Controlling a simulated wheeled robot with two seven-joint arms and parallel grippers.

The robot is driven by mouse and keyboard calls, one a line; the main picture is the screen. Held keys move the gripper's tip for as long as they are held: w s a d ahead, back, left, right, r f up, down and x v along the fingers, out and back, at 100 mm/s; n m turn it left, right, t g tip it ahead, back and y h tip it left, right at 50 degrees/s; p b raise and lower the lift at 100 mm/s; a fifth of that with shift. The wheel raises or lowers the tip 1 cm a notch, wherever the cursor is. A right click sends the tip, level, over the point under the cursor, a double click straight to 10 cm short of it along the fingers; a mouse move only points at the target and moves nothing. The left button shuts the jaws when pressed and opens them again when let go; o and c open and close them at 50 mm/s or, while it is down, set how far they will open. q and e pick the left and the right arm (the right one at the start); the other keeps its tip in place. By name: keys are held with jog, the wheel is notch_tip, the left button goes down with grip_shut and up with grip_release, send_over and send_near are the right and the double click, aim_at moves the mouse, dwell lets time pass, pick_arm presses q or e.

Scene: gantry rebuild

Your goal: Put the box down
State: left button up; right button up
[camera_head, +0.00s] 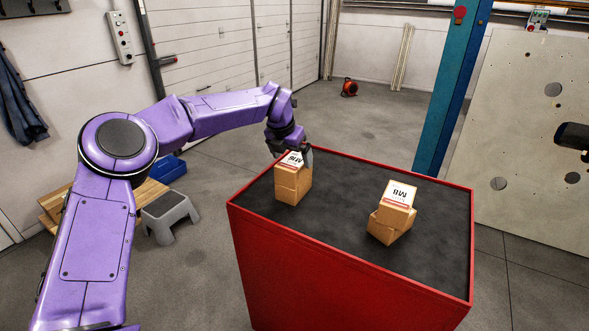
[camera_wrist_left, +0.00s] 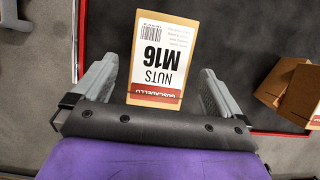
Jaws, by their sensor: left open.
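My left gripper (camera_head: 291,149) is at the far side of the M16 box. In the left wrist view, its two grey fingers stand open on either side of the M16 box (camera_wrist_left: 162,60), with a gap on each side. The lower box is hidden there. My right gripper is not seen.
A second stack, with a box labelled M8 (camera_head: 397,195) on top of a turned box (camera_head: 385,230), stands to the right on the table. A blue post (camera_head: 450,90) rises behind the table. A grey step stool (camera_head: 168,212) is on the floor at left.

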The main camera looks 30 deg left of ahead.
pick_arm(q)
jog(key=v, duration=0.6)
jog(key=shift+s+r+b, duration=0.15)
jog(key=shift+r+b, duration=0.1)
jog(key=shift+b, duration=0.15)
dwell(1.4)
